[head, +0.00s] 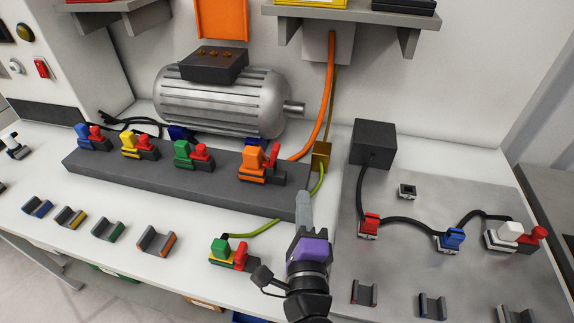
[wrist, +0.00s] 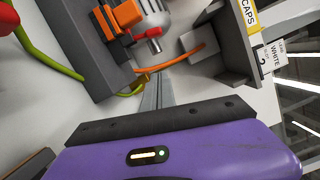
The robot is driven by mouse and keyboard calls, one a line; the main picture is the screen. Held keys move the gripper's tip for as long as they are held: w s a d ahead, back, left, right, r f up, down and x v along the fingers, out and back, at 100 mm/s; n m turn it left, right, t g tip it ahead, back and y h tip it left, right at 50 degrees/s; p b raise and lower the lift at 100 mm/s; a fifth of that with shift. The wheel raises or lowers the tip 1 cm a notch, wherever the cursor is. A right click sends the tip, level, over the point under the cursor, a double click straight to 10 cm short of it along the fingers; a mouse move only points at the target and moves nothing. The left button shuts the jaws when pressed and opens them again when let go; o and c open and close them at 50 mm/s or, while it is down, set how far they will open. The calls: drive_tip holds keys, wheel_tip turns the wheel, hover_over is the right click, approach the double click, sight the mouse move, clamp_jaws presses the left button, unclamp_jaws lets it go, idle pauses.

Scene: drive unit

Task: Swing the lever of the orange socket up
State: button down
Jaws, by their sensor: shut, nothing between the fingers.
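The orange socket (head: 252,178) is at the right end of the dark grey strip (head: 150,172), with an orange plug (head: 253,160) in it. Its red lever (head: 273,157) rises beside the plug on the right; its exact angle is hard to tell. The orange plug also shows at the top of the wrist view (wrist: 126,14). My gripper (head: 303,196) is shut and empty, with its fingers just right of the strip's end. It is apart from the lever, to its right and nearer the front. The fingers also show in the wrist view (wrist: 157,88).
A grey motor (head: 220,100) stands behind the strip. An orange cable (head: 325,95) and a brass-coloured box (head: 321,155) are behind my fingers. Blue, yellow and green sockets with red levers line the strip. A green plug in a socket (head: 228,254) lies left of my wrist.

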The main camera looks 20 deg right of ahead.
drive_tip(key=p+x, duration=0.1)
drive_tip(key=x, duration=0.9)
drive_tip(key=shift+r, duration=0.15)
drive_tip(key=shift+w+a+r, duration=0.15)
drive_tip(key=shift+w+a, duration=0.15)
drive_tip(key=shift+a, duration=0.2)
drive_tip(key=shift+w+a+r, duration=0.1)
drive_tip(key=shift+w+a, duration=0.2)
drive_tip(key=shift+a, duration=0.25)
drive_tip(key=shift+w+a+r, duration=0.1)
drive_tip(key=shift+w+a, duration=0.3)
drive_tip(key=shift+a, duration=0.1)
drive_tip(key=shift+r+p, duration=0.15)
drive_tip(key=shift+p, duration=0.15)
drive_tip(key=a+r+n+p, duration=0.1)
drive_tip(key=p, duration=0.4)
drive_tip(key=shift+w+n+p, duration=0.3)
drive_tip(key=shift+p, duration=0.1)
drive_tip(key=shift+f, duration=0.15)
